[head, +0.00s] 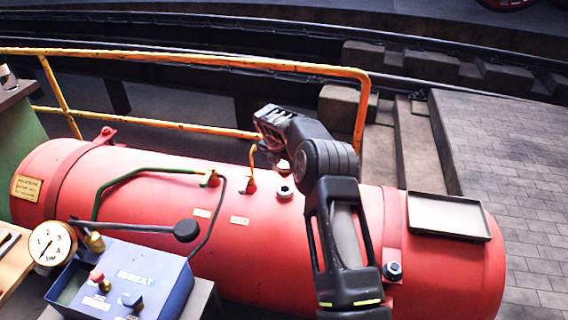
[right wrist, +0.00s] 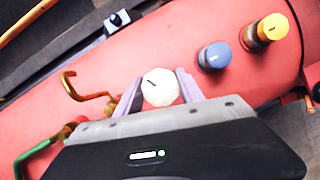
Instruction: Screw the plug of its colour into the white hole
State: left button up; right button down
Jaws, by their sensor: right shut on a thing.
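My right gripper (head: 276,153) hangs over the top of the red boiler, its arm reaching in from the lower right. In the right wrist view its fingers (right wrist: 160,90) are shut on the white plug (right wrist: 160,86), a pale faceted cap with a dark mark. A bit of white also shows under the gripper in the head view. Below it on the boiler (head: 150,200) is a pale-rimmed fitting (head: 285,190) with a dark centre. The underside of the plug is hidden, so I cannot tell whether it touches a hole. My left gripper is not in view.
A blue plug (right wrist: 213,57) and a yellow plug (right wrist: 267,30) stand on the boiler to the right. A yellow hooked pipe (right wrist: 80,90) is close on the left. A tray (head: 448,215), a gauge (head: 52,243) and a blue control box (head: 125,275) surround the boiler.

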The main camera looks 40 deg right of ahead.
aim_at(285, 176)
jog(key=shift+f, duration=0.15)
jog(key=shift+f+b, duration=1.9)
jog(key=shift+f, duration=0.6)
jog(key=shift+f, duration=0.2)
jog(key=shift+f, duration=0.3)
jog(key=shift+d+f, duration=0.1)
jog(key=shift+f, duration=0.2)
jog(key=shift+f+b, duration=0.4)
jog(key=shift+f, duration=0.1)
dwell(0.7)
jog(key=c, duration=0.7)
grip_release()
